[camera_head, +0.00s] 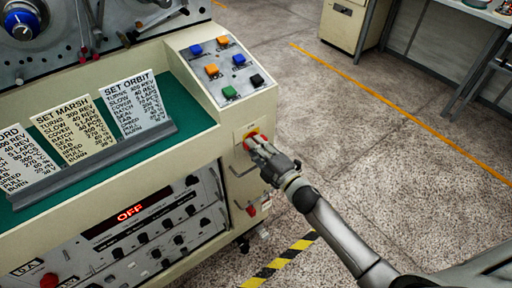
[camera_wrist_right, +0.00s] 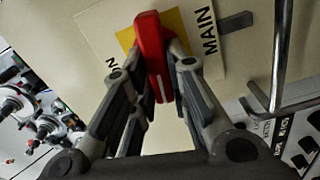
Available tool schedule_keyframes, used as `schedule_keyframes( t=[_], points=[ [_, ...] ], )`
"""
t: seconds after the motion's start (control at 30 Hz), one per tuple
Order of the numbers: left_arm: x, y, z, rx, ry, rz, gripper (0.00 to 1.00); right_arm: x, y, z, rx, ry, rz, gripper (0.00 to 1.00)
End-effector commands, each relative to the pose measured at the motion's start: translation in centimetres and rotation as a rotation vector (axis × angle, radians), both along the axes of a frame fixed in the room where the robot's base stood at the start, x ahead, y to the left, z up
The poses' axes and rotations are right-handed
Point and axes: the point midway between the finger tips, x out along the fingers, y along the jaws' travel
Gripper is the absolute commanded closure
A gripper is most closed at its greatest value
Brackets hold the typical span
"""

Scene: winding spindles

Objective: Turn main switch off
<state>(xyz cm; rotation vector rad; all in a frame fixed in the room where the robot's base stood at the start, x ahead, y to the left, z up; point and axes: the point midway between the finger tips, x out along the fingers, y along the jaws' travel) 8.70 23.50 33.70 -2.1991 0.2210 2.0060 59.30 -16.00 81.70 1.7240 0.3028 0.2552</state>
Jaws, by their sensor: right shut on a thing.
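The display (camera_head: 130,212) on the machine's front reads "OFF" in red. My left gripper is not in view.
A metal rail (camera_wrist_right: 280,60) stands out beside the switch. A sloped panel with coloured buttons (camera_head: 222,68) lies above it. Text cards (camera_head: 140,103) stand on the green top. A red knob (camera_head: 251,210) sits lower down. Open floor (camera_head: 370,130) lies to the right.

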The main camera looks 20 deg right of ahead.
Motion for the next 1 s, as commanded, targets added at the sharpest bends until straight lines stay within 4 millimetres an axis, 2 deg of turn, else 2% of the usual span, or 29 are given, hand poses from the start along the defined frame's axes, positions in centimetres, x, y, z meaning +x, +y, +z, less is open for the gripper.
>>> schedule_keyframes(
  t=[0.4,0.93,0.97,1.0],
  points=[
    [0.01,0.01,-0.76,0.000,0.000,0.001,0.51,-0.08,0.07,-0.34,-0.159,-0.056,0.001,1.00],
    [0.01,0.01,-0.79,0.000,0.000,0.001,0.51,-0.09,0.06,-0.38,-0.181,-0.063,0.001,1.00],
    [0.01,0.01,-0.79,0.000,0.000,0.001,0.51,-0.09,0.06,-0.38,-0.181,-0.063,0.001,0.80],
    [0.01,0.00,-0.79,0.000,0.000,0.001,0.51,-0.09,0.06,-0.38,-0.181,-0.063,0.001,0.75]
  ],
)
